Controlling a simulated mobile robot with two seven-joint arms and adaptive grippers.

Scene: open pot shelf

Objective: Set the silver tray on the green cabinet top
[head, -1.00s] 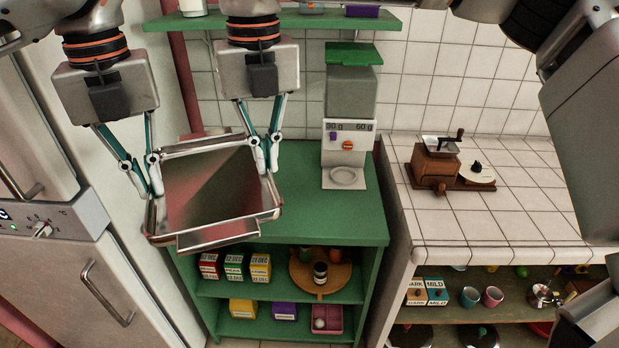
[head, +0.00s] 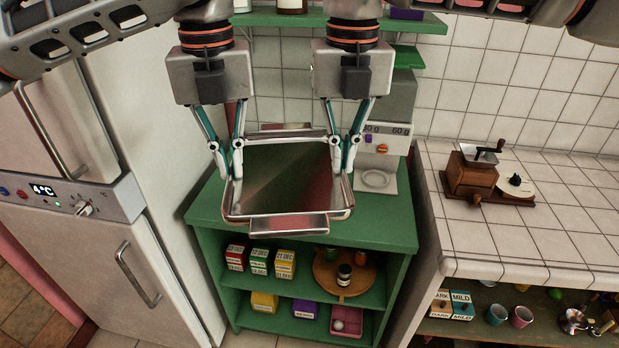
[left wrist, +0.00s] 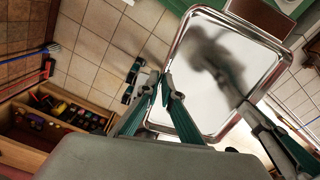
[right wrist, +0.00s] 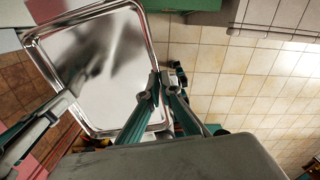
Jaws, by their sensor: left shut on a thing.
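The silver tray (head: 287,226) is a shiny rectangular tray with a raised rim and end handles. It looks level and hangs in front of and over the green cabinet top (head: 388,226) in the head view; the gap beneath cannot be told. My left gripper (head: 229,168) is shut on its left rim, and my right gripper (head: 344,162) is shut on its right rim. The tray also shows in the left wrist view (left wrist: 215,75) and the right wrist view (right wrist: 105,65). It hides part of the cabinet top and its front edge.
A scale-like dispenser (head: 378,170) stands at the cabinet top's back right, close to the tray. A fridge (head: 110,230) is at left. A tiled counter (head: 490,235) with a coffee grinder (head: 472,175) is at right.

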